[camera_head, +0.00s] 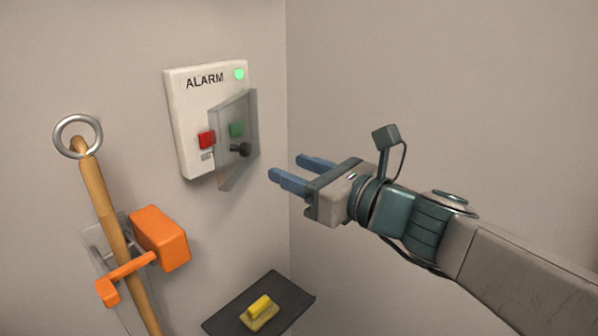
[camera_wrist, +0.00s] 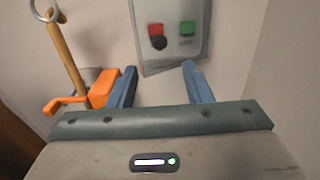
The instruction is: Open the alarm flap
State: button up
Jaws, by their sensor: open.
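The white alarm panel (camera_head: 190,130) is on the left wall near the corner, with a red button (camera_head: 206,140), a green button (camera_head: 237,129) and a lit green lamp (camera_head: 239,74). Its clear flap (camera_head: 225,165) stands out at an angle from the panel, seemingly hinged on the right, so it is partly open. A dark knob (camera_head: 241,149) is on the flap. My gripper (camera_head: 294,170) is open and empty, right of the flap and apart from it. In the wrist view, the flap and knob (camera_wrist: 158,43) show beyond the fingers (camera_wrist: 158,85).
A wooden pole (camera_head: 107,210) with a metal ring (camera_head: 78,136) stands at the left, in an orange clamp (camera_head: 160,238). A dark shelf (camera_head: 290,294) with a yellow block (camera_head: 259,312) is below the panel. The right wall is bare.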

grip_shut()
jog(key=s+a+f+n+g+h+b, duration=0.1)
jog(key=s+a+f+n+g, duration=0.25)
jog(key=a+n+g, duration=0.35)
jog(key=s+a+f+n+g+h+b, duration=0.1)
jog(key=s+a+f+n+g, duration=0.3)
jog(key=n, duration=0.6)
notch_tip(320, 180, down, 8)
jog(key=w+f+n+h, duration=0.1)
jog(key=n+h, duration=0.9)
jog(key=n, duration=0.1)
jog(key=w+a+r+n+t+h+b, duration=0.2)
jog(key=w+r+n+t+h, duration=0.4)
jog(key=n+h, duration=0.1)
jog(key=s+a+r+n+t+h+b, duration=0.1)
jog(key=s+a+r+n+t+h, duration=0.1)
jog(key=a+r+t, duration=0.4)
jog(key=s+a+r+n+t+h, duration=0.1)
jog(key=s+a+r+n+t, duration=0.15)
jog(key=r, duration=0.65)
jog(key=p+x, duration=0.2)
jog(key=x, duration=0.8)
jog(key=shift+w+a+m, duration=0.25)
jog(key=shift+w+m, duration=0.05)
jog(key=shift+m, duration=0.15)
